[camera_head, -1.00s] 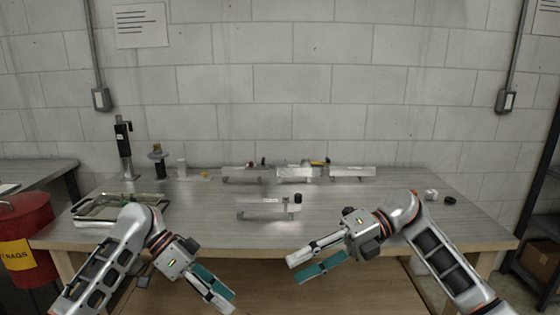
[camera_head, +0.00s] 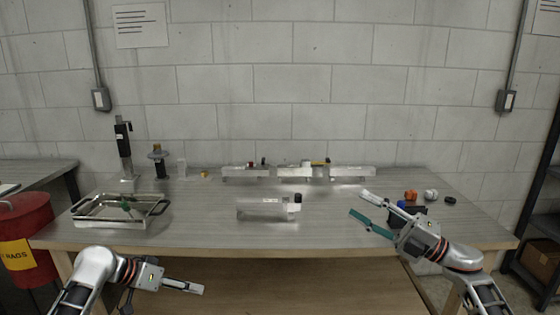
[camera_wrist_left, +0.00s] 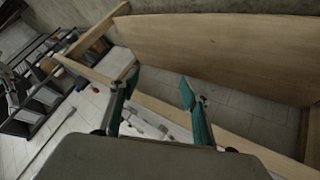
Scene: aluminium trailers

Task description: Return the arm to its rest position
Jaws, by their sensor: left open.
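My left gripper (camera_head: 185,287) is low at the left, in front of the table's front edge. In the head view one finger shows clearly. In the left wrist view its two green-padded fingers (camera_wrist_left: 158,88) stand apart with nothing between them. My right gripper (camera_head: 358,203) is over the right part of the table, its fingers spread and empty, pointing left. An aluminium trailer (camera_head: 265,209) with a black piece at its right end lies mid-table, left of the right gripper and apart from it.
The metal tray (camera_head: 92,224) at the table's left holds a small green item. Trailer parts (camera_head: 352,172) line the back. An orange piece (camera_head: 410,195), a white piece (camera_head: 431,195) and a black ring (camera_head: 450,200) lie at the right. A red rag bin (camera_head: 25,225) stands left.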

